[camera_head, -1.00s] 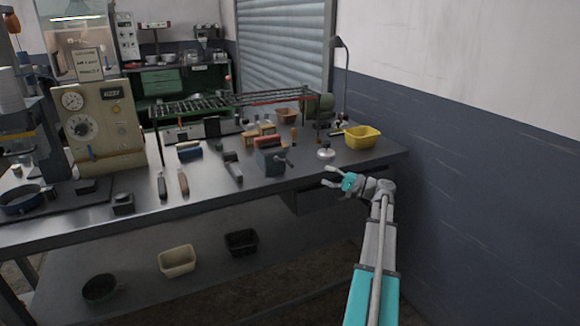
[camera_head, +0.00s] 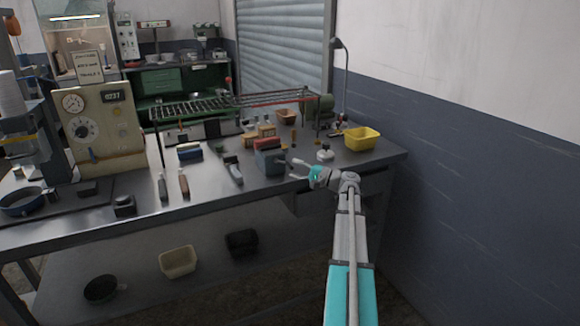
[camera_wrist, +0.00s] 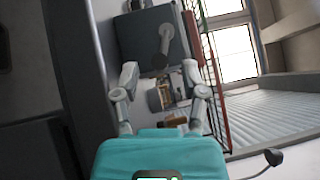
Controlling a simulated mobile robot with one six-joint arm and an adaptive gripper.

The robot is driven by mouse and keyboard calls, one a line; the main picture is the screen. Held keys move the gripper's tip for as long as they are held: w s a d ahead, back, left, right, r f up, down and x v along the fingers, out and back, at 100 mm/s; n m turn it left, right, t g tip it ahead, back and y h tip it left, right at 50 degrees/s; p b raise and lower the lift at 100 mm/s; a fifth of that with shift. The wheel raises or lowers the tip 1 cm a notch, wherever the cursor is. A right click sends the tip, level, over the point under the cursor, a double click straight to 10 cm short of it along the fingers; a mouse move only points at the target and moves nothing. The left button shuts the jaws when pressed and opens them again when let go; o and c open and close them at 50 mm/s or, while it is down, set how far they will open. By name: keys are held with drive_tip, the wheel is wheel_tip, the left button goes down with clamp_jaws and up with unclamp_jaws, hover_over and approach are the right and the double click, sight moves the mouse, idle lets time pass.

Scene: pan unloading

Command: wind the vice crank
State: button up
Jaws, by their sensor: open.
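The vice (camera_head: 270,163) is a grey block at the front edge of the bench, with a red piece (camera_head: 267,144) at its top. In the wrist view the vice body (camera_wrist: 148,38) fills the upper middle, and its crank (camera_wrist: 164,42) shows as a grey arm with a rounded end. My gripper (camera_head: 297,170) is just right of the vice at the bench edge, pointing towards it. In the wrist view my gripper (camera_wrist: 160,72) has its fingers spread on both sides below the crank. It is open and holds nothing. Whether a finger touches the crank cannot be told.
A yellow bin (camera_head: 361,139) and a small white-topped item (camera_head: 325,153) stand to the right on the bench. A wire rack (camera_head: 235,101) runs behind the vice. Hand tools (camera_head: 183,182) lie left of it. The floor side in front of the bench is clear.

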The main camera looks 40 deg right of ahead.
drive_tip(key=shift+x, duration=1.2)
clamp_jaws()
